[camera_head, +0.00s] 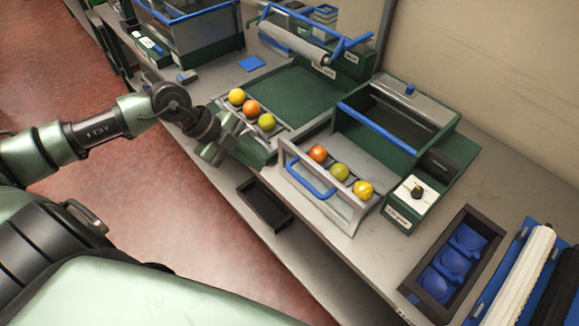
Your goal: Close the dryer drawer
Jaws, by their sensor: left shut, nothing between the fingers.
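The dryer (400,107) is a dark green box with a clear lid and a blue bar, to the right of centre. Its drawer (349,213) is pulled out toward the table's front edge, with a light frame front and a blue handle (308,179). In it lie an orange fruit (318,153), a green fruit (339,171) and a yellow fruit (363,189). My left gripper (222,147) is shut and empty, left of the drawer and apart from its handle, by the end of a green tray. My right gripper is out of view.
The green tray (290,93) holds yellow (236,96), orange (250,107) and green (267,121) fruits near its front. A knob panel (411,200) stands right of the drawer. A dark bin (264,205) hangs below the table edge. A box (483,254) with blue cups sits farther right.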

